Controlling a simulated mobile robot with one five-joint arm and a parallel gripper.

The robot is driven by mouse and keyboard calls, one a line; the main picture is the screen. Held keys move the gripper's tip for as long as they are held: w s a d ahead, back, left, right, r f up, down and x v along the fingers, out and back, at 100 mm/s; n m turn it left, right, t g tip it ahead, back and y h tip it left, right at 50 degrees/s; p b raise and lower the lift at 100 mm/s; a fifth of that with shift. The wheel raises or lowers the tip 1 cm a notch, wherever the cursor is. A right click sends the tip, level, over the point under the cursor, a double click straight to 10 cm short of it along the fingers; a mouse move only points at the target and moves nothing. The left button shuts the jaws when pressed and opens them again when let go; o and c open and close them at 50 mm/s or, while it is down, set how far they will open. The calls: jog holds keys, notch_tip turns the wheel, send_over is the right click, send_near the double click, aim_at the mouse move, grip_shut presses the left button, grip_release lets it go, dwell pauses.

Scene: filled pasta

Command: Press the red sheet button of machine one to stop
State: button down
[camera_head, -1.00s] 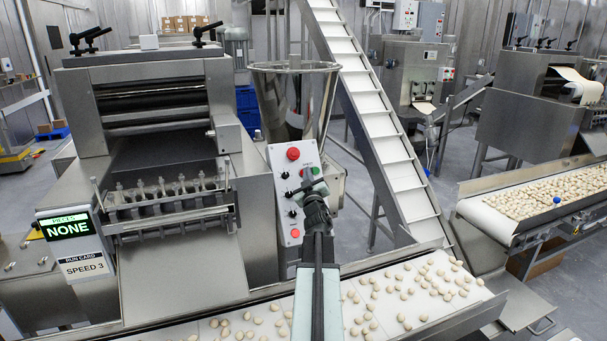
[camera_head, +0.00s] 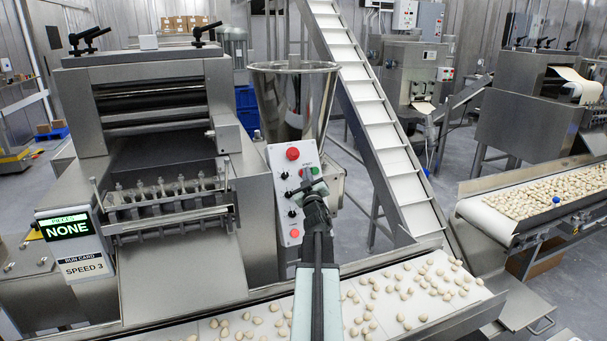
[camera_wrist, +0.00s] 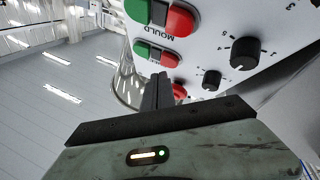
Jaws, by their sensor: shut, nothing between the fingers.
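The control panel (camera_head: 274,163) of the near machine (camera_head: 160,170) stands left of and behind my gripper (camera_head: 308,178). It has a large red button (camera_head: 292,153) near its top, black knobs and a red button (camera_head: 295,233) low down. In the wrist view the panel appears upside down, with two green-and-red button pairs; the label MOULD lies between them. One red button (camera_wrist: 180,22) is at the top, another (camera_wrist: 168,60) just beyond my fingertips (camera_wrist: 158,78). A third red button (camera_wrist: 180,90) is partly hidden beside the fingers. No SHEET label is readable. My gripper is shut and empty; contact cannot be told.
A conveyor (camera_head: 390,300) with pasta pieces runs below my arm. A steel hopper (camera_head: 297,95) and a sloping white conveyor (camera_head: 375,130) stand behind the panel. The display (camera_head: 65,226) reads NONE, above a SPEED 3 card (camera_head: 85,268).

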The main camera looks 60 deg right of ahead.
dwell(0.3)
jog(key=shift+w+d+f, duration=0.2)
jog(key=shift+w, duration=0.15)
jog(key=shift+w+d+f+b, duration=0.2)
jog(key=shift+w+f+b, duration=0.05)
jog(key=shift+b, duration=0.2)
dwell(0.6)
jog(key=shift+s+a+r+p, duration=0.4)
jog(key=shift+s+r+p, duration=0.05)
jog(key=shift+s, duration=0.1)
dwell(0.3)
jog(key=s+a+r+p, duration=0.2)
jog(key=s, duration=0.1)
jog(key=shift+s+a+r+p, duration=0.2)
jog(key=shift+a+r+p, duration=0.1)
dwell(0.8)
